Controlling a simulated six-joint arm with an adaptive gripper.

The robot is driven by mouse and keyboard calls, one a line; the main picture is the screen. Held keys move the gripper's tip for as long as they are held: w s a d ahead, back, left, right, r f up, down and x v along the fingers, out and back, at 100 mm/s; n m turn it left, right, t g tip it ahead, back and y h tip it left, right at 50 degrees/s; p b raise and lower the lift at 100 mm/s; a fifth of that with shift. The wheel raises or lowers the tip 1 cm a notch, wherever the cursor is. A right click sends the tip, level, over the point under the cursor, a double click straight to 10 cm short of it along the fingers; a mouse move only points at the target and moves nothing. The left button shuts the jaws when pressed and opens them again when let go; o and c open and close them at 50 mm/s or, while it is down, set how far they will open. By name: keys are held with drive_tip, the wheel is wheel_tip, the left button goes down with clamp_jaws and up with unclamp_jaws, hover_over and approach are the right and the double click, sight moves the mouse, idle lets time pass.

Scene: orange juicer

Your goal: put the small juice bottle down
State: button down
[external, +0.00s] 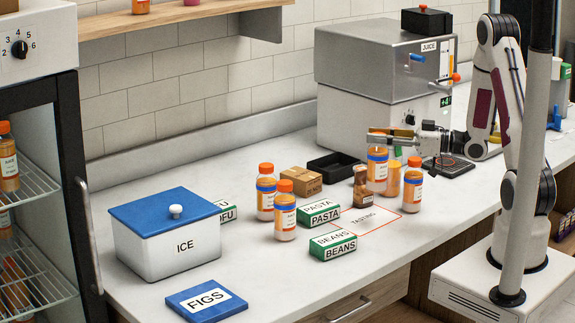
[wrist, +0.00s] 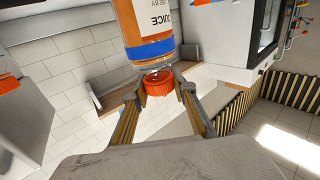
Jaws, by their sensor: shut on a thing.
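My gripper (external: 378,139) reaches in level from the right and is shut on the cap end of a juice bottle (external: 377,168). The bottle has orange contents, a white label and a blue band, and looks upright. In the wrist view, the orange cap sits between my two fingers (wrist: 158,84), and the bottle body (wrist: 148,32) extends away from them. The bottle is at the back edge of the red-outlined TASTING area (external: 370,221). I cannot tell whether its base touches the counter.
A juice bottle (external: 412,186), an orange-filled glass (external: 393,181) and a small brown jar (external: 361,190) stand close by. The PASTA box (external: 319,213), BEANS box (external: 333,246) and two bottles are left. The juicer (external: 365,100) is behind. The TASTING area's front is clear.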

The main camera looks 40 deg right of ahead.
idle(0.6)
drive_tip(key=s+a+n+g+y, duration=0.2)
drive_tip(key=s+a+n+g, duration=0.15)
drive_tip(key=a, duration=1.55)
drive_tip(key=s+a+r+n+g+y, duration=0.1)
drive_tip(key=s+a+n+g+y, duration=0.2)
drive_tip(key=a, duration=1.6)
drive_tip(key=s+a+n+g+y, duration=0.2)
drive_tip(key=s+a+g, duration=0.25)
drive_tip(key=a, duration=1.45)
drive_tip(key=w+a+m+t, duration=0.1)
drive_tip(key=w, duration=0.1)
drive_tip(key=w+a+r+m+t+h, duration=0.1)
drive_tip(key=w+t, duration=0.1)
drive_tip(key=shift+a+r, duration=0.1)
drive_tip(key=shift+a, duration=0.1)
wheel_tip(320, 180, down, 6)
drive_tip(key=shift+f, duration=0.2)
